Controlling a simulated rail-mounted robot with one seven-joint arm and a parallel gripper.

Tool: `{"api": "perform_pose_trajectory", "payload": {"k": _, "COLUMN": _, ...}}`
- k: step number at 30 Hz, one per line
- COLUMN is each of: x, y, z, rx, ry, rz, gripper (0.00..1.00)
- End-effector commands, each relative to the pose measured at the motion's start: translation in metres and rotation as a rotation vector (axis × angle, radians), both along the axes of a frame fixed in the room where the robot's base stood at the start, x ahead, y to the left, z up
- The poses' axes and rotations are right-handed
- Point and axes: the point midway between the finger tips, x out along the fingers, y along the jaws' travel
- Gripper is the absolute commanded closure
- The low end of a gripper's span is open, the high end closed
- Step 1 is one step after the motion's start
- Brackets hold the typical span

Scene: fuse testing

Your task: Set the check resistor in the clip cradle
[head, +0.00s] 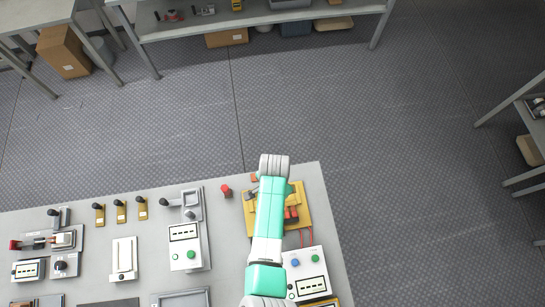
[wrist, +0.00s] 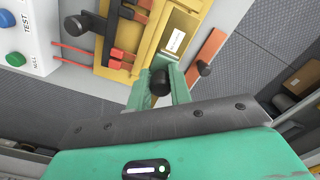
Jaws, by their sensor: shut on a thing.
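My gripper (wrist: 160,90) points down over the yellow clip board (head: 304,222) near the table's far edge. Its two teal fingers are shut on a piece with a black knob (wrist: 160,82). The knob hides most of the grip, and I cannot tell whether this piece is the check resistor or a lever. The yellow board shows in the wrist view (wrist: 186,22) with a white label and red clips (wrist: 125,40). The red clips also show in the head view (head: 291,214). My arm covers the gripper and part of the board in the head view.
An orange bar (wrist: 207,57) with a black knob lies beside the board's edge. A test box (head: 306,271) with green and blue buttons stands close by, joined by red wires. A red knob (head: 226,191) stands left of the board. Switches and meters fill the table's left part.

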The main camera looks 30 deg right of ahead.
Motion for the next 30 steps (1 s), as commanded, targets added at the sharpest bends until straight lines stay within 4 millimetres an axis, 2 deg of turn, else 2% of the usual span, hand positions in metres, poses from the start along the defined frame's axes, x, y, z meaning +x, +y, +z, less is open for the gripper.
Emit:
{"api": "perform_pose_trajectory", "payload": {"k": 15, "x": 0.001, "y": 0.000, "z": -0.065, "rx": -0.001, "ry": -0.001, "rz": 0.002, "gripper": 1.00}}
{"api": "perform_pose_trajectory", "payload": {"k": 30, "x": 0.000, "y": 0.000, "z": -0.067, "rx": -0.001, "ry": 0.000, "rz": 0.002, "gripper": 1.00}}
